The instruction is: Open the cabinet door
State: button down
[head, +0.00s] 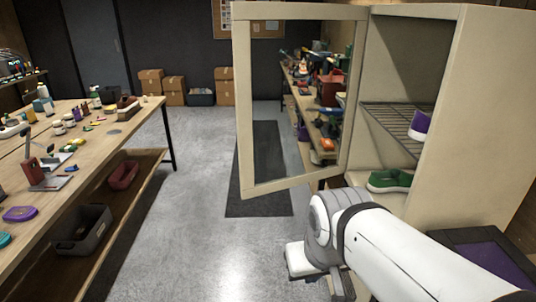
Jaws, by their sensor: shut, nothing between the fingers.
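The cream cabinet (480,110) stands at the right with its front open to view. Its cream-framed door (243,100), with a see-through middle, is swung wide open to the left, its right edge by the cabinet's left side. A purple and white sneaker (421,125) sits on the wire shelf (385,115) inside. A green sneaker (390,181) is on the level below. My white arm reaches in from the lower right, and its bend lies below the door and in front of the cabinet's lower part. My gripper's fingers cannot be made out; the arm does not visibly touch the door.
A long wooden workbench (95,135) with tools and bottles runs along the left, with a grey bin (82,230) on its lower shelf. A dark mat (262,205) lies under the door. Cardboard boxes (174,90) stand at the back. The grey floor between is clear.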

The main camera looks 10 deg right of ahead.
aim_at(242, 12)
jog(key=z, duration=2.6)
jog(key=i, duration=0.1)
jog(key=u, duration=2.45)
jog(key=i, duration=1.1)
jog(key=u, duration=1.05)
jog(key=i, duration=0.8)
jog(key=z, duration=0.15)
jog(key=k, duration=0.55)
jog(key=u, duration=0.1)
